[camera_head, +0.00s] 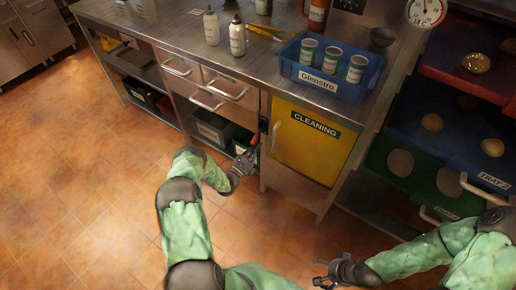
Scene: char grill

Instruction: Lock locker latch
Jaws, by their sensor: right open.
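The locker (305,158) is a low steel cabinet with a yellow door panel labelled CLEANING, and its door looks closed. A pale vertical handle (275,137) is on the left side of the door. A small red part (255,140), possibly the latch, shows at the locker's left edge. My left gripper (247,158) is at that edge, just below and left of the red part. Its fingers are dark and small, so I cannot tell whether they touch the latch or are open. My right gripper (322,277) is open and empty, low over the floor in front of the locker.
A steel counter (180,40) runs above the locker, with a blue Glenstro bin (334,86) of cans on top. Drawers (232,90) and shelf boxes (213,130) are left of the locker. Coloured trays (460,125) stand at right. The tiled floor (90,180) at left is clear.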

